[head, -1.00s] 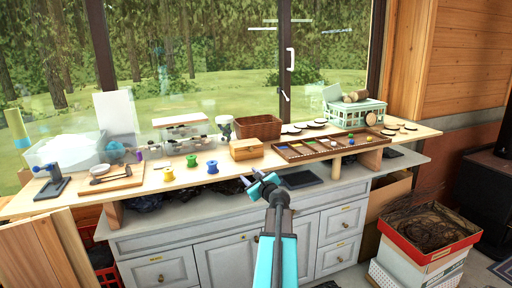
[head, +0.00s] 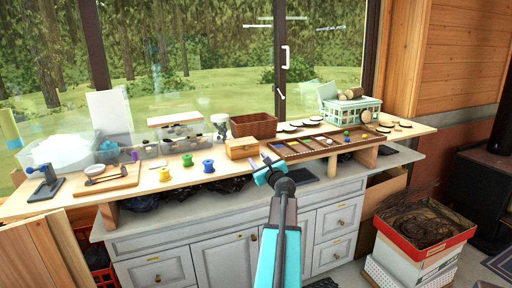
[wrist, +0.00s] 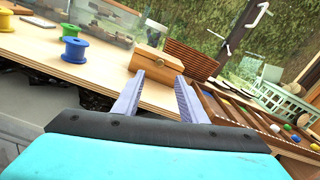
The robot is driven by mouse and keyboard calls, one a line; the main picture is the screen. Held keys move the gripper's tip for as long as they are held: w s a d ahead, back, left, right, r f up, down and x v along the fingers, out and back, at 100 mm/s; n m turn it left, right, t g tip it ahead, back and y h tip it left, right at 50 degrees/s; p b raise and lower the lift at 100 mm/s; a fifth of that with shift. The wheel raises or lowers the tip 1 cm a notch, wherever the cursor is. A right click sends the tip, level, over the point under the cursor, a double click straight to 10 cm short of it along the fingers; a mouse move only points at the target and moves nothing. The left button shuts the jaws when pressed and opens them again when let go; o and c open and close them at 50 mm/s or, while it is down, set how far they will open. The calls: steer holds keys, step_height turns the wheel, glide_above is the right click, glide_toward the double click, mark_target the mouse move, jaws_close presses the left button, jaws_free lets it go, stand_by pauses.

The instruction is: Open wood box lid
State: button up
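The wood box (head: 241,148) is a small light-brown box on the wooden shelf, left of the long sectioned tray. Its lid is shut, and a small dark clasp shows on its front in the wrist view (wrist: 156,62). My gripper (head: 262,166) is just in front of and slightly right of the box, apart from it. In the wrist view its two pale fingers (wrist: 158,92) are spread with nothing between them, and the box shows beyond the fingertips.
Spools (head: 187,160) stand left of the box. A wicker basket (head: 254,125) stands close behind it. The sectioned tray (head: 290,156) with small coloured pieces lies to the right. Clear plastic bins (head: 182,142) stand behind the spools. The shelf edge runs beneath my gripper.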

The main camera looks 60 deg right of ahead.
mark_target(247, 148)
steer(key=shift+p+x, duration=1.15)
steer(key=shift+x, duration=5.15)
jaws_close()
